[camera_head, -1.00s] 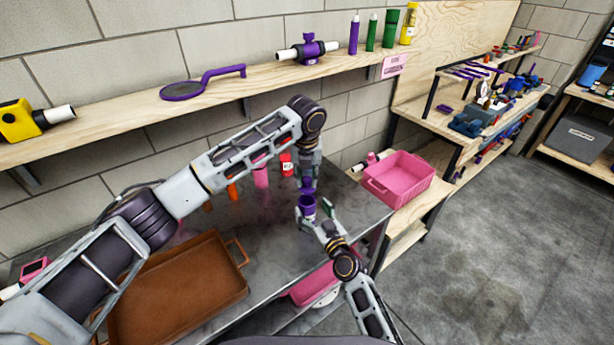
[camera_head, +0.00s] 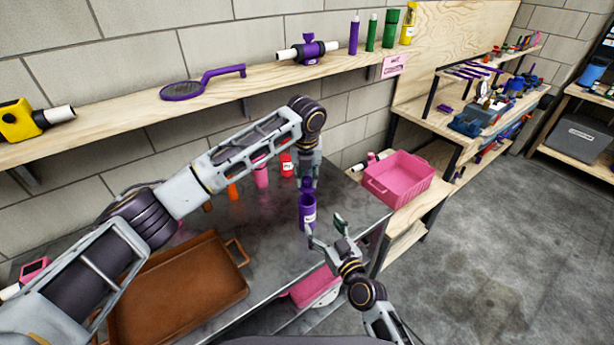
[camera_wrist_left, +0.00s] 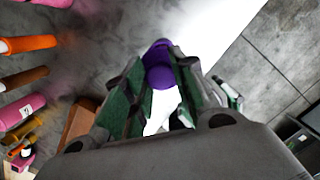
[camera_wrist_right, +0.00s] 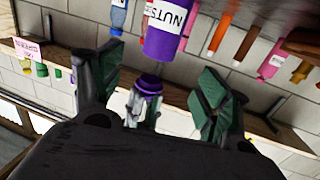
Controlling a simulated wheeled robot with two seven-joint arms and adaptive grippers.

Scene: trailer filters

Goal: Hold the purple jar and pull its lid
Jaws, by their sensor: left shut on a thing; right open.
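My left gripper (camera_head: 307,182) is above the jar, shut on the purple lid (camera_head: 307,190). The lid also shows between the fingers in the left wrist view (camera_wrist_left: 160,75). In the right wrist view the lid (camera_wrist_right: 149,84) appears a little apart from the jar. My right gripper (camera_head: 326,231) is open and empty, just in front and to the right of the jar, not around it.
A brown tray (camera_head: 185,290) lies on the table at left. Pink (camera_head: 261,176), red (camera_head: 287,165) and orange (camera_head: 232,191) containers stand behind the jar. A pink crate (camera_head: 400,180) sits on the side bench at right. The table is clear between tray and jar.

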